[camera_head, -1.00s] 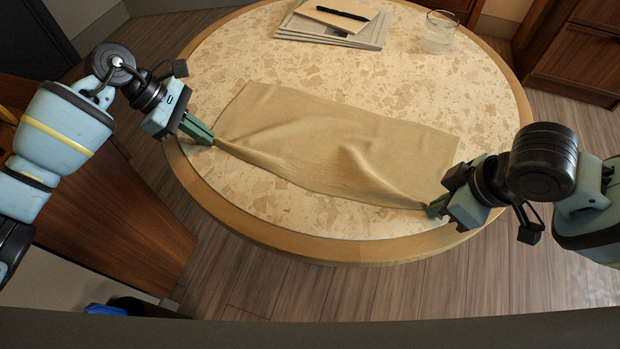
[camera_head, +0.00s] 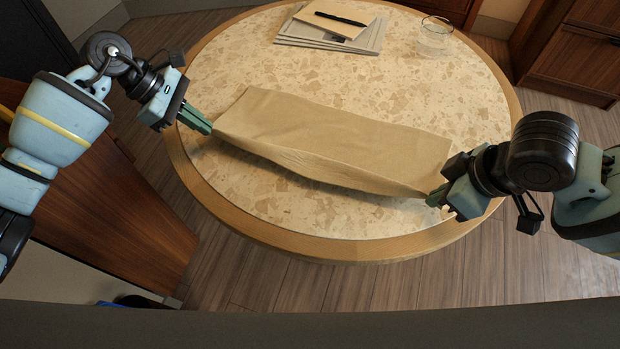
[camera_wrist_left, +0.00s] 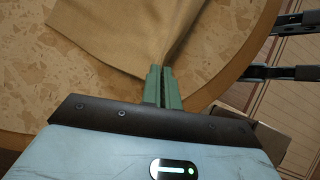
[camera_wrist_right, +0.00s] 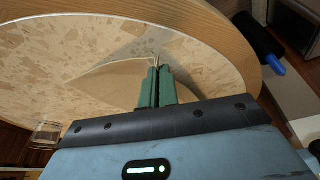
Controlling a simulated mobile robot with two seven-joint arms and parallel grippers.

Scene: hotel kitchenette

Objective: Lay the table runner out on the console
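The tan table runner (camera_head: 340,140) is spread over the front half of the round speckled console top (camera_head: 420,90). Its near edge is lifted and pulled fairly straight between my grippers, with a shadow beneath. Its far edge lies on the top. My left gripper (camera_head: 211,128) is shut on the runner's near left corner; the runner also shows in the left wrist view (camera_wrist_left: 120,32). My right gripper (camera_head: 432,199) is shut on the near right corner; in the right wrist view the runner (camera_wrist_right: 105,82) narrows to the fingertips.
Grey papers or magazines (camera_head: 300,41) with a tan notebook (camera_head: 335,22) and a black pen (camera_head: 341,18) lie at the back of the top. A clear glass (camera_head: 434,38) stands at the back right. The top between them and the runner is clear.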

